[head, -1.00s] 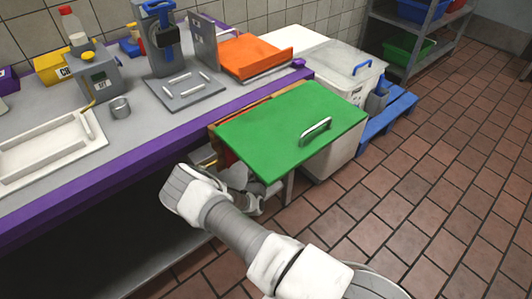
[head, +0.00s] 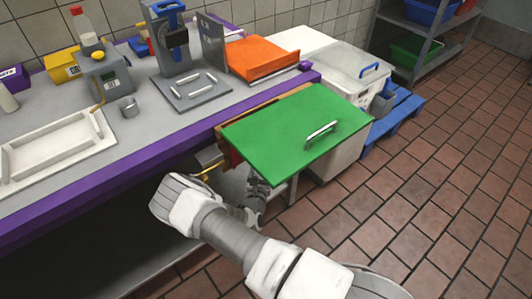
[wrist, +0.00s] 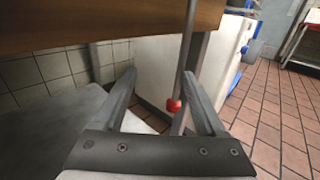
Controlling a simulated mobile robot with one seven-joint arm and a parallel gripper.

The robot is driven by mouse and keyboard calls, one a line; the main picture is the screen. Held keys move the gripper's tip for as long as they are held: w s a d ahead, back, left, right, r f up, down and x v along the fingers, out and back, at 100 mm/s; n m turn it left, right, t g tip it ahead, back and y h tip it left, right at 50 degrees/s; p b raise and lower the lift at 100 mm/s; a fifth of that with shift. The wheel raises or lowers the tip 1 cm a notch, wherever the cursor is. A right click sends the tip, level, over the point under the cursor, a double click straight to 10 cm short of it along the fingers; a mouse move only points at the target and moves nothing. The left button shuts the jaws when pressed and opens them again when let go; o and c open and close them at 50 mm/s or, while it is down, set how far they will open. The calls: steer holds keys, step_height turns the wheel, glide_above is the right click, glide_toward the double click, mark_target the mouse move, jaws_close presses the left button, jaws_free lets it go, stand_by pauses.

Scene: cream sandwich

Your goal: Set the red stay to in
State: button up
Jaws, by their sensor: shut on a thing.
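The red stay shows in the wrist view as a red knob (wrist: 174,105) by a thin grey rod that comes down past a wooden edge. My gripper (wrist: 160,72) has its fingers on either side of it, with the knob nearer the right finger. The exact contact is hard to see. In the head view my gripper (head: 258,188) is below the left part of a green board (head: 285,125) with a metal handle. The board lies level beside the counter. The red knob cannot be made out in the head view.
The purple-edged counter (head: 150,165) runs along the left, with an orange tray (head: 262,57) and a grey machine on it. A lidded white bin (head: 345,70) and a blue pallet (head: 398,118) stand beyond the board. The tiled floor at right is clear.

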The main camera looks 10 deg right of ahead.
steer(key=p+v, duration=0.1)
steer(key=v, duration=1.1)
steer(key=shift+w+a, duration=0.2)
steer(key=shift+a, duration=0.1)
steer(key=shift+s+f, duration=0.1)
